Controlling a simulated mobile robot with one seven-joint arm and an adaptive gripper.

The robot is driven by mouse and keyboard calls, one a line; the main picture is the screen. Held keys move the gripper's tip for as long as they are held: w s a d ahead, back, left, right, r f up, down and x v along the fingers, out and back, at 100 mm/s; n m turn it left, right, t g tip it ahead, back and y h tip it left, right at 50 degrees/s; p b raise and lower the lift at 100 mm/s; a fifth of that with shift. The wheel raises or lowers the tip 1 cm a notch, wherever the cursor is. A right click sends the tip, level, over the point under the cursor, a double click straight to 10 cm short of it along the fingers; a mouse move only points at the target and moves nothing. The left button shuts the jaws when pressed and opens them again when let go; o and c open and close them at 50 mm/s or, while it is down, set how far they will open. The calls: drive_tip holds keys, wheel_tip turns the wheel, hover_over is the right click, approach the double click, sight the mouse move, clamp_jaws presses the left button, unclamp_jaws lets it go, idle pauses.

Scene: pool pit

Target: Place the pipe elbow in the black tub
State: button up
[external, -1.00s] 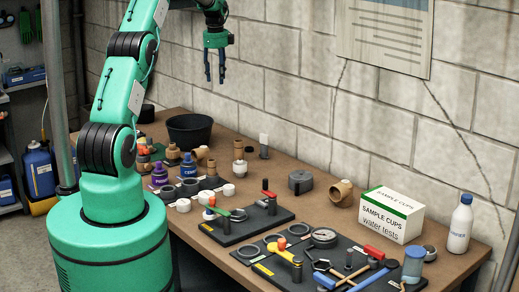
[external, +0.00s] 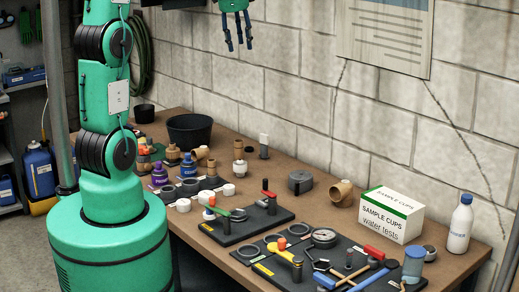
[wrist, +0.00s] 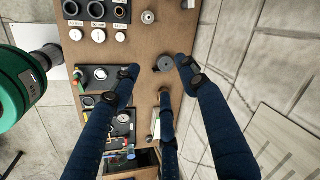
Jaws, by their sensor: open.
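The tan pipe elbow (external: 341,193) lies on the table near the wall, left of the sample cups box. In the wrist view a tan piece beside the middle finger may be it, mostly hidden. The black tub (external: 190,129) stands upright at the far left of the table; I cannot see its inside bottom. It is not clear in the wrist view. My gripper (external: 238,46) is open and empty, high above the table in front of the wall. In the wrist view its blue fingers (wrist: 160,78) are spread apart.
The sample cups box (external: 391,215) and a white bottle (external: 459,223) stand right of the elbow. A grey round part (external: 300,182) is left of it. Boards with tools and a gauge (external: 324,237) fill the front. Bottles and fittings (external: 188,166) crowd below the tub.

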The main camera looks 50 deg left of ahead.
drive_tip(key=s+d+r+n+t, duration=0.2)
drive_tip(key=s+d+r+n, duration=0.15)
drive_tip(key=s+d, duration=1.2)
drive_tip(key=s+d+f+n, duration=0.2)
drive_tip(key=s+d+f, duration=0.1)
drive_tip(key=s, duration=0.4)
drive_tip(key=s+d+f+n+h, duration=0.1)
drive_tip(key=s+d+f+n, duration=0.1)
drive_tip(key=s, duration=0.6)
drive_tip(key=shift+d+f+n+t, duration=0.4)
drive_tip(key=shift+d+f, duration=0.15)
drive_tip(key=shift+d, duration=0.55)
drive_tip(key=shift+f, duration=0.1)
wheel_tip(320, 180, down, 8)
drive_tip(key=b, duration=0.8)
drive_tip(key=shift+r, duration=0.2)
